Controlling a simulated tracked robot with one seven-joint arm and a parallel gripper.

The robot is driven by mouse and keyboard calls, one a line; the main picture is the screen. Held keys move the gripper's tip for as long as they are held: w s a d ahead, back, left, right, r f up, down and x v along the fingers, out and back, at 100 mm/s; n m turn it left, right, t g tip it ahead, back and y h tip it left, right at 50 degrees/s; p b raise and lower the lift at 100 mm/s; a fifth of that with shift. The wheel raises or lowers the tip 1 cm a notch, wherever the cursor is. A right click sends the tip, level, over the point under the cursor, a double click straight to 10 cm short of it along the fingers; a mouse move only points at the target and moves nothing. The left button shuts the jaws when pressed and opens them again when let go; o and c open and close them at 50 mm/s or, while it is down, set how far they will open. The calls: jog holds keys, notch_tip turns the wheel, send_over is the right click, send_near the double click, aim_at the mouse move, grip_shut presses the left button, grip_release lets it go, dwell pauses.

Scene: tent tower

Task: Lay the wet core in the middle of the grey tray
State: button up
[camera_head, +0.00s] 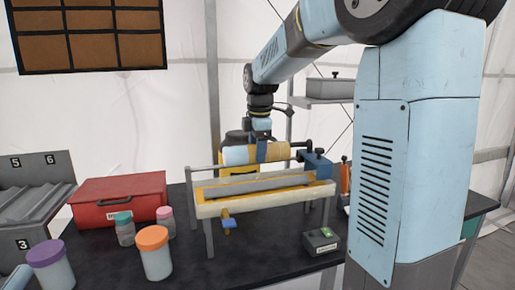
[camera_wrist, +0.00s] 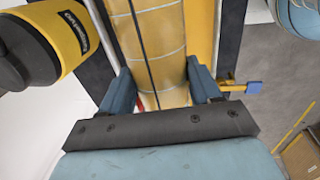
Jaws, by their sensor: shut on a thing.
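The core is a tan cylinder (camera_head: 240,154) lying level above the yellow-and-cream frame on the bench. My gripper (camera_head: 262,152) is shut across it from above. In the wrist view the core (camera_wrist: 155,45) runs lengthwise between the two blue fingers of my gripper (camera_wrist: 160,92), with thin rings and a dark line along it. Whether its surface is wet cannot be told. A long grey tray (camera_head: 258,186) lies in the frame, below and in front of the core, with a gap between them. The tray's inside is only partly visible.
A red case (camera_head: 120,198), several lidded jars and a numbered grey rack (camera_head: 35,200) stand left of the frame. A small grey box with a green light (camera_head: 321,241) sits at the front right. A blue clamp-like part (camera_head: 318,164) stands at the frame's right end.

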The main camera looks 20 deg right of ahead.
jog(key=shift+d, duration=0.2)
jog(key=shift+f, duration=4.15)
jog(key=shift+f, duration=0.25)
jog(key=o, duration=1.6)
jog(key=shift+c, duration=0.2)
jog(key=r, duration=0.4)
jog(key=s+r, duration=0.1)
jog(key=r, duration=0.4)
jog(key=s+r, duration=0.1)
jog(key=r, duration=0.3)
jog(key=shift+s+r, duration=0.1)
jog(key=shift+r, duration=0.15)
jog(key=s+f+m+t, duration=0.2)
jog(key=s+f+m, duration=0.1)
jog(key=s+m, duration=0.6)
jog(key=s+f+m+t, duration=0.1)
jog(key=s+f+m, duration=0.2)
jog(key=s+m, duration=0.6)
jog(key=s, duration=0.8)
jog(key=shift+f+t, duration=0.3)
jog(key=shift+t, duration=0.1)
